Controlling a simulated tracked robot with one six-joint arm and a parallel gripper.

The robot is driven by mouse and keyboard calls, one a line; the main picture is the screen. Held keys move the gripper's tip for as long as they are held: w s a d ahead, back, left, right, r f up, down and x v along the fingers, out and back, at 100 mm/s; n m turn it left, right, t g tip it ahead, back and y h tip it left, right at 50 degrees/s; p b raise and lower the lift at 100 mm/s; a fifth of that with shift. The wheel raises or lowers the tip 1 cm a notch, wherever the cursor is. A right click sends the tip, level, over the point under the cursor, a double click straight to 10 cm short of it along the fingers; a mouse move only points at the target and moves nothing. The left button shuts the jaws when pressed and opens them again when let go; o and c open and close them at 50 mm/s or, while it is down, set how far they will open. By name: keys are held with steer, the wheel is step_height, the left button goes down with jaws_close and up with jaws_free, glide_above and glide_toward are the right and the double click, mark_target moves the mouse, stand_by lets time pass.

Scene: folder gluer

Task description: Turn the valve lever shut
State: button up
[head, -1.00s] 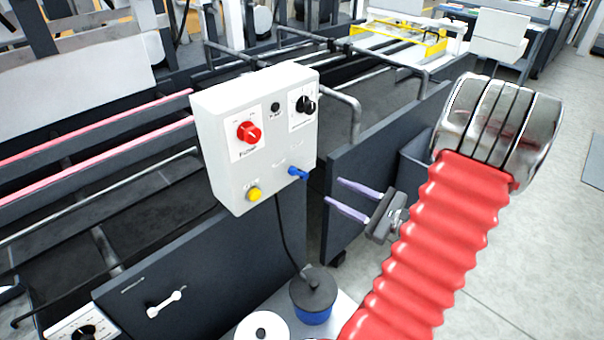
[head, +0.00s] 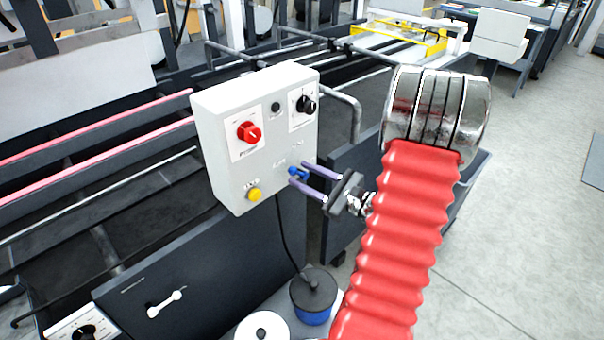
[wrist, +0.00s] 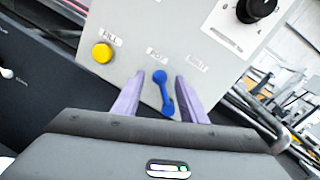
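The blue valve lever (wrist: 164,93) sits on the front of the white control box (head: 228,142), low on its right side. In the wrist view it stands between the two purple fingers of my gripper (wrist: 159,95), with visible gaps on both sides. My gripper (head: 297,171) is open, and its fingertips reach the lever (head: 299,175) in the head view. Whether a fingertip touches the box face cannot be told. The small labels above the lever are too blurred to read for certain.
The box also carries a red knob (head: 249,132), a black knob (head: 306,105) and a yellow button (head: 254,194). A blue pot with a dark lid (head: 314,297) stands below. A bent grey pipe (head: 352,112) runs right of the box.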

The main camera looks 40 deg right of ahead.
steer(key=shift+w+a, duration=0.2)
steer(key=shift+w, duration=0.65)
steer(key=shift+c, duration=0.6)
jaws_close()
steer(key=shift+d, duration=0.25)
steer(key=shift+s+a, duration=0.1)
